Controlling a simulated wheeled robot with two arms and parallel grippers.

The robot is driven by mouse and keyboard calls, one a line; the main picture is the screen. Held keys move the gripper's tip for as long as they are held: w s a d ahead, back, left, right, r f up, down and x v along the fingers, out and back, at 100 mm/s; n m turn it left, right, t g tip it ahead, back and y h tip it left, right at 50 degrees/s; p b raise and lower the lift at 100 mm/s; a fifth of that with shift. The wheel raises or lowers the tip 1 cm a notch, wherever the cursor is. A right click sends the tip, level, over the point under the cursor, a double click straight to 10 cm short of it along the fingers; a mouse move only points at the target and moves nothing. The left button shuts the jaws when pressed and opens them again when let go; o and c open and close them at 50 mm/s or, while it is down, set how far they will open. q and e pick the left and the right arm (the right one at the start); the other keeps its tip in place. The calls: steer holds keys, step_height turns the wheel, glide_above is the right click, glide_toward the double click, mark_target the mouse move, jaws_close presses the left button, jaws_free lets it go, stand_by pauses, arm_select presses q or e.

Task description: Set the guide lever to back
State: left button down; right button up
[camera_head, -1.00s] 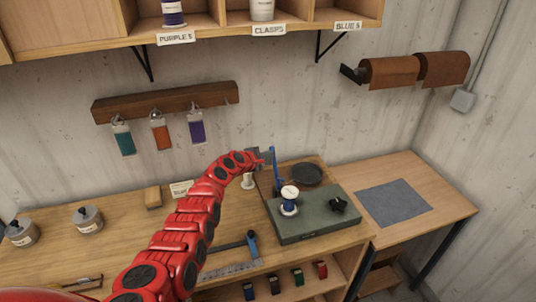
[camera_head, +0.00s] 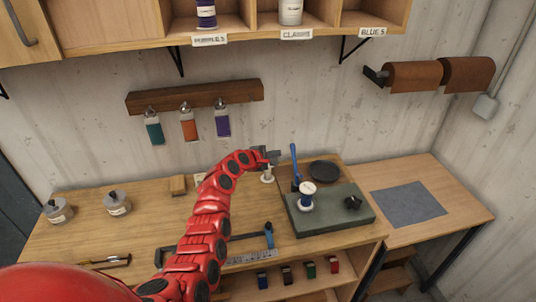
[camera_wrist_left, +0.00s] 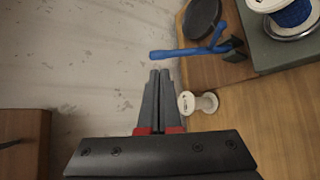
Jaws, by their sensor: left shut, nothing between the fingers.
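The guide lever is a blue bar (camera_head: 295,162) standing nearly upright, its top tilted slightly left, on the wooden board behind the left part of a green block (camera_head: 332,218). In the left wrist view the lever (camera_wrist_left: 185,53) lies just beyond my fingertips. My left gripper (camera_head: 275,156) is shut and empty, a little left of the lever with a small gap. Its two grey fingers show pressed together in the wrist view (camera_wrist_left: 159,73). The lever's foot is partly hidden by a blue-and-white spool (camera_head: 307,194). My right gripper is not in view.
A small white spool (camera_head: 267,176) stands close below my left gripper. A dark round dish (camera_head: 324,171) lies right of the lever. A rack with hanging tags (camera_head: 195,96) is on the wall. The grey mat (camera_head: 408,204) on the right is bare.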

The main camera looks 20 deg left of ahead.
arm_select(q)
steer(key=b+v, duration=0.1)
steer(key=v, duration=0.4)
steer(key=shift+r+b, duration=0.15)
steer(key=shift+b, duration=0.15)
